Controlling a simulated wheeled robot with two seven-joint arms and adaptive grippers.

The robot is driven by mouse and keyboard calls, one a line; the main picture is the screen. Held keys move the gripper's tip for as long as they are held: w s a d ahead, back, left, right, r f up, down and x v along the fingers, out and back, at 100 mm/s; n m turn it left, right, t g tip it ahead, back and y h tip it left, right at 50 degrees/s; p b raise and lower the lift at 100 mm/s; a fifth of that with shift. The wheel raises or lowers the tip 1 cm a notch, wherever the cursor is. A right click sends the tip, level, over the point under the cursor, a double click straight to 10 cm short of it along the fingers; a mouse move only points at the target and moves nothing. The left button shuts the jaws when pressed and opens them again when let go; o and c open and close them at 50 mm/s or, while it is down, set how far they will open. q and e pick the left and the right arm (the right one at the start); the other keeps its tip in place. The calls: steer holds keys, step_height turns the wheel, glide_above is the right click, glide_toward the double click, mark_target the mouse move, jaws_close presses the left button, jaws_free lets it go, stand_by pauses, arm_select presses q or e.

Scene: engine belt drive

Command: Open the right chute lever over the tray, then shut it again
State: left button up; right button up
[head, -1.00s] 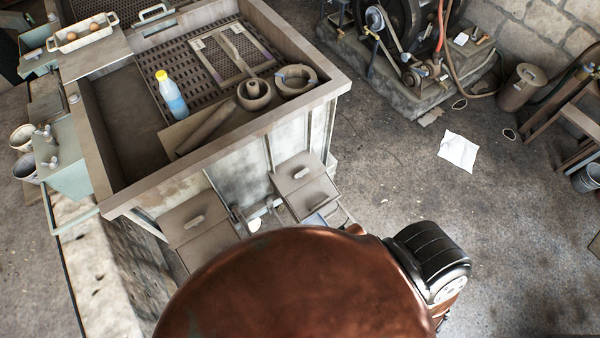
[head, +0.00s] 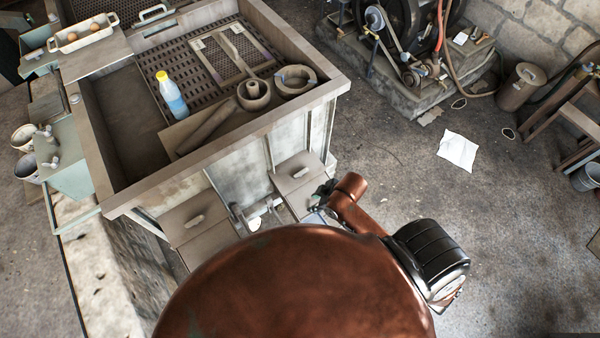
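The right chute (head: 291,168) is a grey-brown box with a small handle (head: 300,172) on its sloping top, on the front of the large bench. My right gripper (head: 322,192) is a small dark shape at the right side of this chute, at the end of my copper-coloured arm. It is too small and partly hidden to show its fingers or any contact. A pale bluish surface, perhaps the tray (head: 316,217), shows just below, mostly covered by my own body. I cannot make out the lever clearly. My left gripper is not in view.
A similar left chute (head: 190,213) sits to the left, with pale fittings (head: 255,222) between the two. The bench (head: 345,85) holds a bottle (head: 171,95) and round parts. Floor to the right is open, with a paper sheet (head: 458,150) on it.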

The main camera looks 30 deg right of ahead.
steer(key=w+a+f+n+g+y, duration=0.1)
steer(key=w+n+y, duration=0.1)
steer(key=w+n, duration=0.4)
steer(key=n, duration=0.5)
glide_toward(299, 174)
steer(key=shift+g, duration=0.3)
steer(key=x, duration=0.8)
steer(key=shift+w+a+f, duration=0.2)
steer(key=shift+w, duration=0.15)
jaws_close()
